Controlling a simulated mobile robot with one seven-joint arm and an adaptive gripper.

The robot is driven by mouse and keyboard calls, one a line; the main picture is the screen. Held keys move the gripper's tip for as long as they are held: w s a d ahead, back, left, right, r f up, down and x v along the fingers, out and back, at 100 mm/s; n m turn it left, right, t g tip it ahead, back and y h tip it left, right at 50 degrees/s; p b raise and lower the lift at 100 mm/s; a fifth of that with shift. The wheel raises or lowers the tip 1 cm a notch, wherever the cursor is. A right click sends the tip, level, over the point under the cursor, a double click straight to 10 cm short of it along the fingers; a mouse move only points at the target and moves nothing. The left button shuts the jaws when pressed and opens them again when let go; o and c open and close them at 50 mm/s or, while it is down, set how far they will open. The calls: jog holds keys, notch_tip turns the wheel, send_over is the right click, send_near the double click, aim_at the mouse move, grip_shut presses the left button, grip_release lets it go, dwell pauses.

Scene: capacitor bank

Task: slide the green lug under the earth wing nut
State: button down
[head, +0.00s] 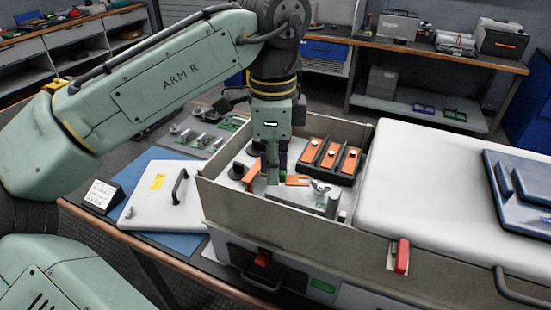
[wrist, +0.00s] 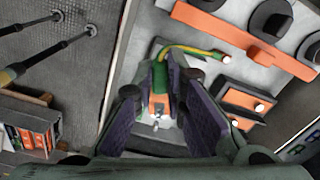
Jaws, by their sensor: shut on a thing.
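My gripper (head: 273,178) points down into the open box, its fingers close together. In the wrist view the gripper (wrist: 172,82) is shut on the green lug (wrist: 159,78), which shows as a green piece between the pads. A green-and-yellow lead (wrist: 190,49) runs from there to the right. A silver wing-shaped nut (head: 320,186) stands in the box just right of my gripper in the head view; I cannot tell for sure that it is the earth wing nut. The lug's tip is hidden, and I cannot tell whether it touches the nut.
Box walls (head: 290,207) surround the work area. An orange upright piece (head: 252,174) stands close left of my gripper. A dark block with orange strips (head: 331,155) is behind to the right. A white cover (head: 430,175) lies right; a white panel with a handle (head: 160,193) lies left.

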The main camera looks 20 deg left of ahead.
aim_at(296, 180)
jog(key=shift+f+b, duration=1.3)
jog(key=shift+p, duration=0.7)
dwell(0.5)
jog(key=shift+w+d+p, duration=0.3)
jog(key=shift+d+p, duration=0.05)
jog(key=shift+d, duration=0.6)
jog(key=shift+w+d+p, duration=0.25)
jog(key=shift+d+p, duration=0.05)
jog(key=shift+d, duration=0.6)
dwell(0.8)
jog(key=c, duration=1.6)
grip_release()
jog(key=shift+o, duration=0.2)
